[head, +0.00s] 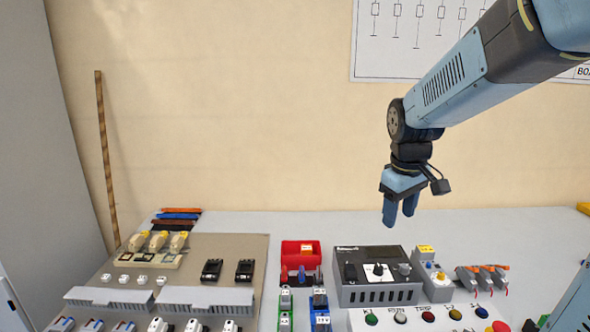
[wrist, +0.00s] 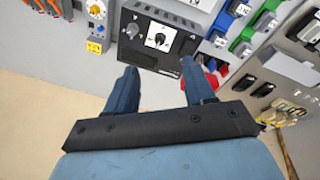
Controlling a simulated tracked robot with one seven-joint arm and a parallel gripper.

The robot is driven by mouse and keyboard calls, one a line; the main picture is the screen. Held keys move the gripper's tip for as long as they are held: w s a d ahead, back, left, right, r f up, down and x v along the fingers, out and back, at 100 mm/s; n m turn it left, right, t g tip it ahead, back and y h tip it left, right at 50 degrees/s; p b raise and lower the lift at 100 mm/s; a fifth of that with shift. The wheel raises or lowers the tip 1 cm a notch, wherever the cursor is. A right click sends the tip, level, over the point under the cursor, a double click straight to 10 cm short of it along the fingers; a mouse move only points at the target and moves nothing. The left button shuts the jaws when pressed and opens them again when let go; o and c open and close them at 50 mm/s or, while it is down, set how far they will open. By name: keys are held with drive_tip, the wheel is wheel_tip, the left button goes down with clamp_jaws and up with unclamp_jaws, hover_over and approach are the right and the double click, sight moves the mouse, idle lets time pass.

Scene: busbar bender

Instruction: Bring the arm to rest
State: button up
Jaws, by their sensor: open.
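My arm reaches in from the upper right in the head view. My gripper (head: 400,222) hangs in the air above the back of the bench, with its fingers pointing down. In the wrist view my gripper (wrist: 160,82) shows two blue fingers spread apart with nothing between them. Beyond the fingertips is the dark front of a grey control box with a knob (wrist: 158,38). In the head view this grey control box (head: 376,295) stands on the bench below my gripper, clear of it.
A red bin (head: 288,256) stands left of the control box. A panel with breakers and switches (head: 245,247) fills the left. A button strip (head: 358,322) lies in front. A yellow-labelled device (head: 424,252) stands right of the box. The wall behind carries a diagram poster (head: 365,62).

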drive_tip(key=s+r+m+t, duration=0.2)
drive_tip(key=s+m, duration=0.1)
drive_tip(key=s, duration=0.4)
drive_tip(key=s+r+m+t, duration=0.1)
drive_tip(key=s+r+m, duration=0.1)
drive_tip(key=s, duration=0.5)
drive_tip(key=shift+s+d+r+m+t+y, duration=0.3)
drive_tip(key=shift+s+r+m+t, duration=0.1)
drive_tip(key=shift+r, duration=0.15)
drive_tip(key=shift+c, duration=1)
drive_tip(key=shift+a, duration=0.15)
